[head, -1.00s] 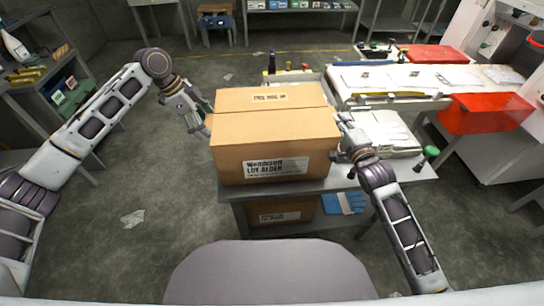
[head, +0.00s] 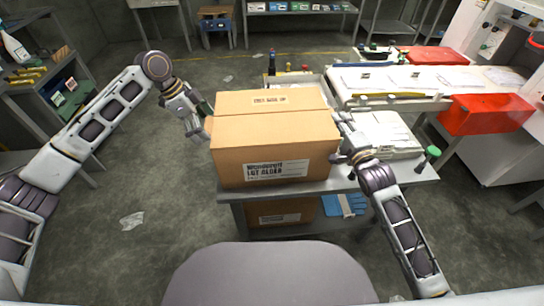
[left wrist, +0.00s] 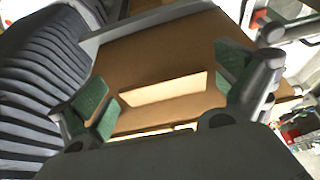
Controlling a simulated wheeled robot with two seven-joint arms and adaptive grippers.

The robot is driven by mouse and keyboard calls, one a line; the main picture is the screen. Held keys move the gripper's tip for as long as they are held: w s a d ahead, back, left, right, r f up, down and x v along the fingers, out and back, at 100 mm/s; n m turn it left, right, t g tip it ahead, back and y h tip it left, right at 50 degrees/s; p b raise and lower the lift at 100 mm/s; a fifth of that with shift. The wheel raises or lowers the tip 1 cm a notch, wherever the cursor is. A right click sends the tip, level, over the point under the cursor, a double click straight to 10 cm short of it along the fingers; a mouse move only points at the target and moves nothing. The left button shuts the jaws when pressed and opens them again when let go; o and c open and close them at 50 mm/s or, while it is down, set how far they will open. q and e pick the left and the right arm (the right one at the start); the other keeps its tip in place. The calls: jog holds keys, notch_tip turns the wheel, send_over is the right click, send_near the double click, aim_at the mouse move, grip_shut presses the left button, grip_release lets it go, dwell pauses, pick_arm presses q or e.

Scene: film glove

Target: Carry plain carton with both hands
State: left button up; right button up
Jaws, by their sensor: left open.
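The plain carton (head: 270,137) is a large brown closed box with printed labels on its top and front. It sits upright on the grey table (head: 232,197). My left gripper (head: 204,120) is at the carton's left side. In the left wrist view my left gripper (left wrist: 168,88) is open, with its green-padded fingers spread in front of the carton (left wrist: 150,55). A pale rectangular patch lies between the fingers; I cannot tell if it is a hole or a label. My right gripper (head: 348,145) is at the carton's right side; its fingertips are partly hidden.
Another brown box (head: 280,213) and blue gloves (head: 345,205) lie on the lower shelf. Bottles (head: 272,62) stand behind the carton. A white bench with a red bin (head: 485,113) is at right. Shelves stand at left. The floor at left is mostly clear.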

pick_arm(q)
jog(key=shift+r, duration=0.15)
jog(key=v, duration=1.1)
jog(key=shift+a+r, duration=0.15)
jog(key=shift+r, duration=0.2)
pick_arm(e)
jog(key=shift+s, duration=0.15)
jog(key=v, duration=1.1)
jog(key=shift+s, duration=0.35)
dwell(0.6)
jog(key=shift+d, duration=0.1)
jog(key=shift+s+f, duration=0.1)
dwell(0.5)
